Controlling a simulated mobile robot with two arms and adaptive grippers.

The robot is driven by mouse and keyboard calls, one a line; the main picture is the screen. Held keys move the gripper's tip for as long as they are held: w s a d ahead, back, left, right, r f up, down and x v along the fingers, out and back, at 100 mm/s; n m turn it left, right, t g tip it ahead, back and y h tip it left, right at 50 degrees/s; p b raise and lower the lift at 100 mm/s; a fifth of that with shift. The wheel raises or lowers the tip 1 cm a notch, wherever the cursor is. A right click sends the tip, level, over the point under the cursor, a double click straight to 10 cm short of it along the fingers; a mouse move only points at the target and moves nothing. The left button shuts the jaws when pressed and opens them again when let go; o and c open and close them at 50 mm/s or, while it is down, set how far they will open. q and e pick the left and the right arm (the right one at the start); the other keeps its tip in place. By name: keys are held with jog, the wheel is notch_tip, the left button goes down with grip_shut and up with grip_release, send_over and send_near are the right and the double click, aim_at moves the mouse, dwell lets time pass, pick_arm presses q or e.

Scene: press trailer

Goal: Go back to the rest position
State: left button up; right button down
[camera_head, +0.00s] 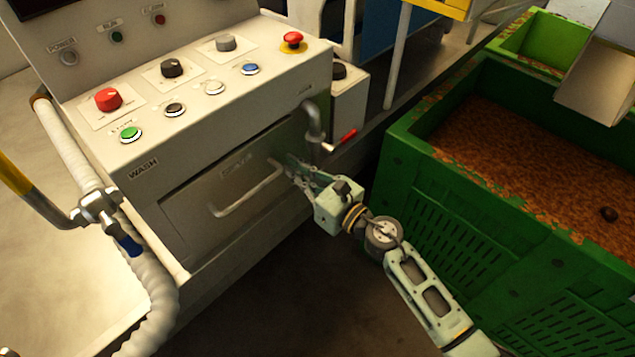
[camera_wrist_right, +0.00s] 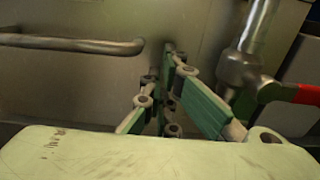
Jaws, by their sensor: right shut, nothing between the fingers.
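My right gripper (camera_head: 289,167) is in front of the drawer panel (camera_head: 188,198) of the control cabinet, close to the right end of its bar handle (camera_head: 247,190). In the right wrist view the right gripper (camera_wrist_right: 170,50) has its fingers together with nothing between them. The handle (camera_wrist_right: 80,43) lies to the left of the fingers there, apart from them. A metal pipe valve with a red lever (camera_wrist_right: 290,93) is to the right. My left gripper is not in view.
The cabinet top carries several buttons and knobs, with a red emergency stop (camera_head: 292,39) at the right. A green crate (camera_head: 480,225) full of brown pulp stands right of my arm. A ribbed hose (camera_head: 152,285) hangs at the left. Dark floor (camera_head: 290,290) lies open below.

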jog(key=v, duration=1)
jog(key=w+d+f+m+t+h, duration=0.2)
jog(key=d+f+m+h, duration=0.45)
jog(key=f+m, duration=0.75)
jog(key=s+d+f+m+g+h+p, duration=0.1)
jog(key=s+d+f+m+h, duration=0.15)
jog(key=d+f+m, duration=0.4)
jog(key=s+d+f+m+g+h+p, duration=0.1)
jog(key=s+d+f+m, duration=0.3)
jog(key=f, duration=0.6)
jog(key=s+d+f+m+g+h, duration=0.2)
jog(key=s+d+f+m, duration=0.1)
jog(key=s+f+m, duration=0.3)
jog(key=s+d+f+m+g+h, duration=0.1)
jog(key=s+d+f+m+g, duration=0.15)
jog(key=s+f, duration=0.4)
jog(key=s+d+f+m+g, duration=0.1)
jog(key=s+f+m, duration=0.1)
jog(key=s, duration=0.6)
jog(key=s+d+f+m+g, duration=0.1)
jog(key=s+f+m+g, duration=0.1)
jog(key=s+m, duration=0.3)
jog(key=s+d+f+m+g+h, duration=0.1)
jog(key=s+f+m+g, duration=0.1)
jog(key=s, duration=1)
jog(key=shift+f+m+p, duration=0.35)
jog(key=shift+f+m, duration=0.55)
jog(key=shift+m, duration=0.1)
jog(key=shift+w+g, duration=0.1)
jog(key=shift+g, duration=0.15)
